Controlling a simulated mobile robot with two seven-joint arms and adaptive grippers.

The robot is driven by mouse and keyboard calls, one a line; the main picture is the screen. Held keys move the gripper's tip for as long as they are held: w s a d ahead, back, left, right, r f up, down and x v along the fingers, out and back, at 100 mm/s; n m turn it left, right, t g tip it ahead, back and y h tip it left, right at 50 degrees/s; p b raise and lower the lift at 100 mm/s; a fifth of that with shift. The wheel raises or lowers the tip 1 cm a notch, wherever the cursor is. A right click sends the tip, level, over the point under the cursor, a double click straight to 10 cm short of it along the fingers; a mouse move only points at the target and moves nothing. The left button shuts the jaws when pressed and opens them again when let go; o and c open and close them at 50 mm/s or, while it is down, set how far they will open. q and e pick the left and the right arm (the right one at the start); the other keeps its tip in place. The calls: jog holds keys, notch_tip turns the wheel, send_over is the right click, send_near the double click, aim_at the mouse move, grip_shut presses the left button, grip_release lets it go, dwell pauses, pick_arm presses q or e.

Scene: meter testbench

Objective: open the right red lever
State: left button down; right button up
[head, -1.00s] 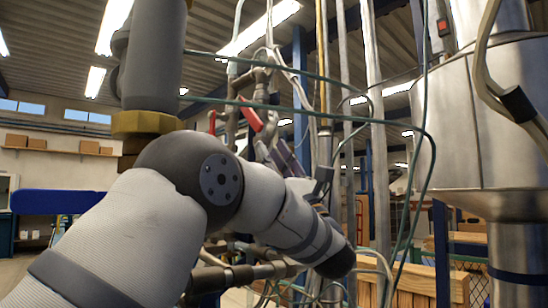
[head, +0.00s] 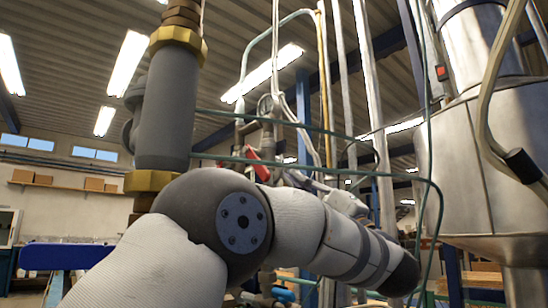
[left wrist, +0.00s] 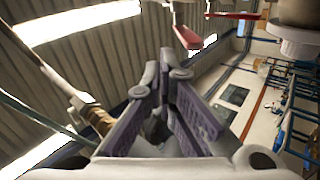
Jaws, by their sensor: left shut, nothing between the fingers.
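The right red lever (head: 258,166) hangs tilted on the pipework in the middle of the head view, just above my left forearm. A second red lever (head: 223,163) shows small to its left, partly hidden. In the left wrist view two red levers show at the top, one (left wrist: 187,34) nearer the fingers and one (left wrist: 233,15) lying across; I cannot tell which is which. My left gripper (left wrist: 165,62) is shut and empty, its purple-padded fingertips together below the nearer lever and apart from it. In the head view my arm mostly hides the gripper. My right gripper is not in view.
A thick grey pipe with brass nuts (head: 168,105) stands at the left, close to my arm. Thin green pipes cross in front. A large steel tank (head: 480,165) fills the right.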

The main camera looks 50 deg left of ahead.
pick_arm(q)
jog(key=d+r+m+t+h, duration=0.15)
jog(key=d+r+m, duration=0.25)
jog(key=m, duration=1.4)
jog(key=a+r+p, duration=0.1)
jog(key=a+r, duration=0.1)
jog(key=a, duration=0.9)
jog(key=shift+w+p, duration=0.3)
jog(key=shift+p, duration=0.1)
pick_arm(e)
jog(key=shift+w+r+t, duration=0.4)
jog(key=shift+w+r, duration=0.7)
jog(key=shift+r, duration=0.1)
